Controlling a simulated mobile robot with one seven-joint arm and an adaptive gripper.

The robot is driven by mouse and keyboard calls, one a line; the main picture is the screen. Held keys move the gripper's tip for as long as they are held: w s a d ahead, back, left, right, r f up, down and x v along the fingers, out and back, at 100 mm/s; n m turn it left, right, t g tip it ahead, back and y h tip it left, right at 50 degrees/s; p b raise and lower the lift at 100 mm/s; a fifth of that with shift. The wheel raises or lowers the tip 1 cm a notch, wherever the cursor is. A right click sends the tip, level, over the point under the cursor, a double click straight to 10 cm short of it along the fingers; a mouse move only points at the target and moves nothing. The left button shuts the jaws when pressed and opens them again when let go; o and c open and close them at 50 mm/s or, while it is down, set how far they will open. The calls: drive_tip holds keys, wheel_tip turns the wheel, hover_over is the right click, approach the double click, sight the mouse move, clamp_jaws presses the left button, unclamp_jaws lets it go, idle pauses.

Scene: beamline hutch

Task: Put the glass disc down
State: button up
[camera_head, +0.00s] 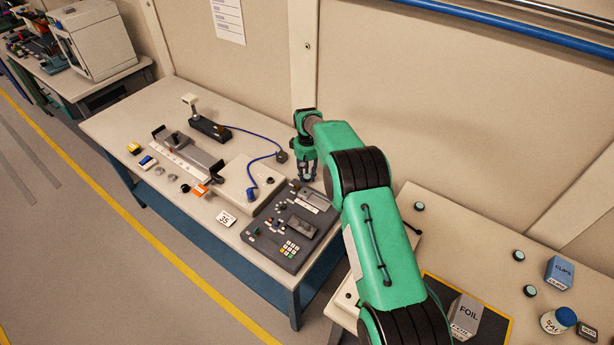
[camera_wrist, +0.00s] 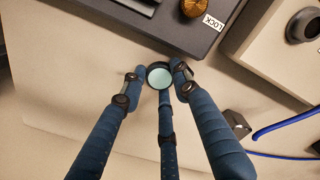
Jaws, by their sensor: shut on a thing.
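The glass disc (camera_wrist: 160,78) is small, round and pale teal with a dark rim. It shows in the wrist view between the fingertips of my gripper (camera_wrist: 158,80), which is shut on it. In the head view my gripper (camera_head: 307,178) points down over the beige table (camera_head: 235,110), near its right end and behind the grey control panel (camera_head: 292,240). In the wrist view bare tabletop lies around and below the disc. I cannot tell whether the disc touches the table.
The control panel's dark edge (camera_wrist: 190,35) is close beyond the fingertips. A beige box (camera_head: 250,185) with a blue cable (camera_wrist: 280,125) stands beside my gripper. A second table (camera_head: 455,230) at right holds a foil box (camera_head: 464,312), a clips box (camera_head: 560,271) and several small discs.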

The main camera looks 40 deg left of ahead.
sight(307, 176)
drive_tip(key=shift+f, duration=0.4)
drive_tip(key=shift+f, duration=0.1)
drive_tip(key=o, duration=0.7)
wheel_tip(307, 176, up, 12)
drive_tip(key=shift+r+p, duration=0.1)
drive_tip(key=shift+p, duration=0.35)
idle(0.6)
idle(0.3)
